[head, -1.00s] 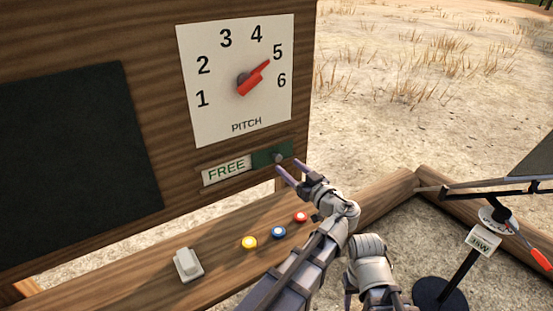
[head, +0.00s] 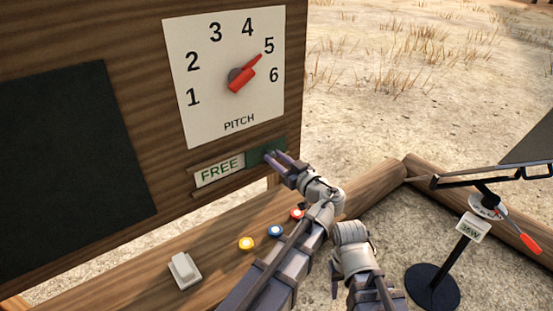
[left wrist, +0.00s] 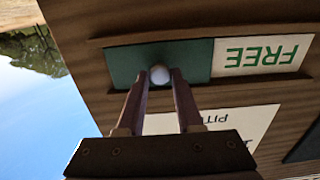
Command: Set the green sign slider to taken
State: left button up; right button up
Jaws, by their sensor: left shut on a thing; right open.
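The sign slider is a dark green plate (head: 265,152) with a small round knob, set in a wooden rail on the board, below the pitch dial. The white FREE label (head: 219,170) shows at its left. In the left wrist view the green plate (left wrist: 122,62) appears upside down, with the pale knob (left wrist: 159,75) between the fingertips. My left gripper (head: 272,157) is shut on the knob, and its fingers hide the knob in the head view. My right gripper (head: 352,285) is low in the head view, empty and away from the board, its fingers only partly visible.
The pitch dial (head: 225,80) has a red pointer near 5. Yellow (head: 246,244), blue (head: 275,231) and red (head: 297,214) buttons and a white switch (head: 184,270) sit on the wooden ledge below. A black stand (head: 455,260) is at the right.

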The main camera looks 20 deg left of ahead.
pick_arm(q)
grip_shut()
dwell(0.8)
jog(key=shift+s, duration=0.1)
